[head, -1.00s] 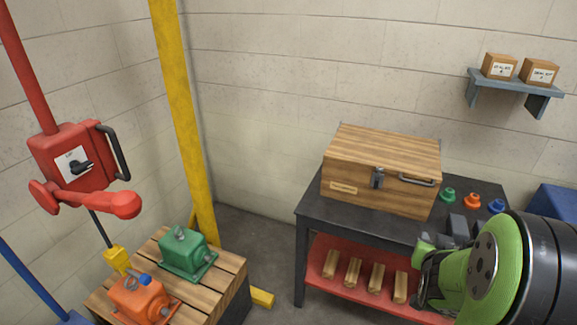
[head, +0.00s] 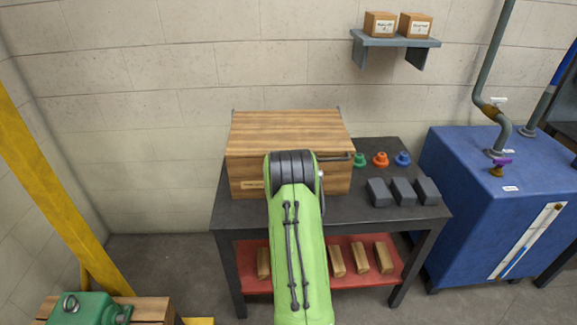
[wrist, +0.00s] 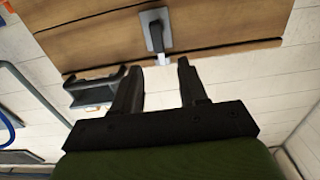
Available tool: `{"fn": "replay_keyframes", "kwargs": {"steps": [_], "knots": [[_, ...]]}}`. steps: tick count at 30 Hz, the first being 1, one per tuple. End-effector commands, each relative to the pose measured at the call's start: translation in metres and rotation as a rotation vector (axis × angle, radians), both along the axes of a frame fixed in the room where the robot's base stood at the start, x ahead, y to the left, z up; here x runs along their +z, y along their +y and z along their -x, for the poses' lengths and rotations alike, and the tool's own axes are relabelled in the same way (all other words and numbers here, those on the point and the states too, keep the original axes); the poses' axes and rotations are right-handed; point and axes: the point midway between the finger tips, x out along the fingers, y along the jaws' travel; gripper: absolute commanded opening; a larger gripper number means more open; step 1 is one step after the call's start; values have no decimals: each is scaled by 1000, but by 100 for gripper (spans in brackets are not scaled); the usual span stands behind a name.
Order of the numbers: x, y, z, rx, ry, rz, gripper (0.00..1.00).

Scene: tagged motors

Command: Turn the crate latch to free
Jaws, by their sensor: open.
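The wooden crate (head: 290,125) stands on the dark table in the head view. My green arm covers the middle of its front, so the latch and my gripper are hidden there. In the wrist view, which looks upside down, the crate (wrist: 220,25) fills the top. The crate latch (wrist: 155,36) shows as a grey plate with a dark lever and a pale tip. My gripper (wrist: 160,66) is open and empty. Its two dark fingers point at the latch, and the pale tip appears between the fingertips. I cannot tell whether they touch.
The dark table (head: 350,207) also bears green, orange and blue knobs (head: 380,160) and dark blocks (head: 402,191). A wall shelf (head: 395,40) holds two small boxes. A blue tank (head: 470,190) stands right. A green motor (head: 88,308) is at lower left.

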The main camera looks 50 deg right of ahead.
Motion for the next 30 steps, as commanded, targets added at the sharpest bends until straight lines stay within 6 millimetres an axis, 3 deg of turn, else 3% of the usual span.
{"fn": "replay_keyframes", "kwargs": {"steps": [9, 20, 28, 30], "knots": [[2, -47, -42, 0, 0, 1, 43], [1, -55, -48, 1, 1, -1, 43], [1, -54, -48, 0, 1, -1, 3], [1, -54, -48, 0, 1, -1, 0]]}}
